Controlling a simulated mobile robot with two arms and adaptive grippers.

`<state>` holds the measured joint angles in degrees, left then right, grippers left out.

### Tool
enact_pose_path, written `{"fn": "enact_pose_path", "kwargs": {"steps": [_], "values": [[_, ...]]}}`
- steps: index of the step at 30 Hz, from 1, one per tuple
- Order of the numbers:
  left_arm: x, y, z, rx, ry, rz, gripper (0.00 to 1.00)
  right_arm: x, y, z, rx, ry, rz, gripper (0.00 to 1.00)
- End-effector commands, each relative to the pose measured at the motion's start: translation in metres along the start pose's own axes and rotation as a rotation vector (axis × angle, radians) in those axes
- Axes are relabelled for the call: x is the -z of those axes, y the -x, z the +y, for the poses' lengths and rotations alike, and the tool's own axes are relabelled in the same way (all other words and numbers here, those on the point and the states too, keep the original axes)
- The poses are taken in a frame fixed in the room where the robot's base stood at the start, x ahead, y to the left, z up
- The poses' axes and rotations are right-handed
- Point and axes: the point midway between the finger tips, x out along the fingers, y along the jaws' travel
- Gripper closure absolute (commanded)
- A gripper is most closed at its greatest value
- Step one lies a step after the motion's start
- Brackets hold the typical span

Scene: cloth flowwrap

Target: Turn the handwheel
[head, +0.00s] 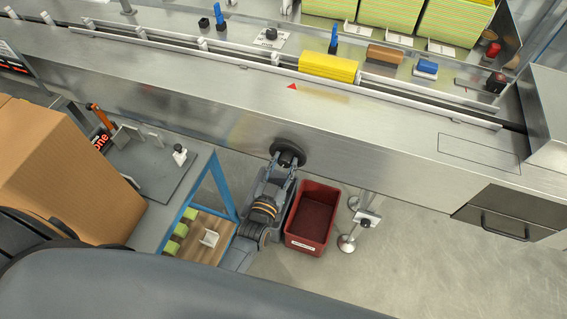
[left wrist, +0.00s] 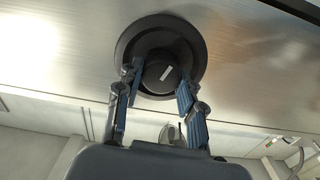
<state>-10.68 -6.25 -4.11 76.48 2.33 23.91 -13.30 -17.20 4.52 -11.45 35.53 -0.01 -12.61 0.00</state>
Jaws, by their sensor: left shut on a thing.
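The handwheel (head: 289,149) is a black round wheel on the front face of the steel machine, at the middle of the head view. In the left wrist view the handwheel (left wrist: 196,45) shows as a black dished disc with a round hub that bears a light mark. My left gripper (head: 285,161) reaches up to it from below. In the left wrist view its two fingers (left wrist: 157,82) stand on either side of the hub, shut on it. My right gripper is not in view.
A red bin (head: 314,216) stands on the floor right of my left arm. A blue-framed cart (head: 222,185) and a cardboard box (head: 62,165) are at the left. A steel drawer (head: 507,215) is at the right. A yellow pack (head: 328,67) lies on the conveyor.

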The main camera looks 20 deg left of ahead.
Motion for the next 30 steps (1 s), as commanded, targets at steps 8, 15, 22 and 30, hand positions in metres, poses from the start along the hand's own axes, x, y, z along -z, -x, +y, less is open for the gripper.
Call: {"fn": "enact_pose_path", "kwargs": {"steps": [8,15,22,30], "values": [[0.001,-0.001,0.000,0.000,0.000,0.003,0.50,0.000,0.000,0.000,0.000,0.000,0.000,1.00],[0.001,0.000,0.000,0.000,0.001,0.001,0.39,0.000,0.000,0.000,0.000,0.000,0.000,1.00],[-0.001,0.008,0.000,0.000,0.001,-0.001,0.39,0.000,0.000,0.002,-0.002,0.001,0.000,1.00],[-0.001,0.059,0.000,-0.001,0.001,-0.003,0.39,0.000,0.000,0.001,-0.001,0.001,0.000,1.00]]}}
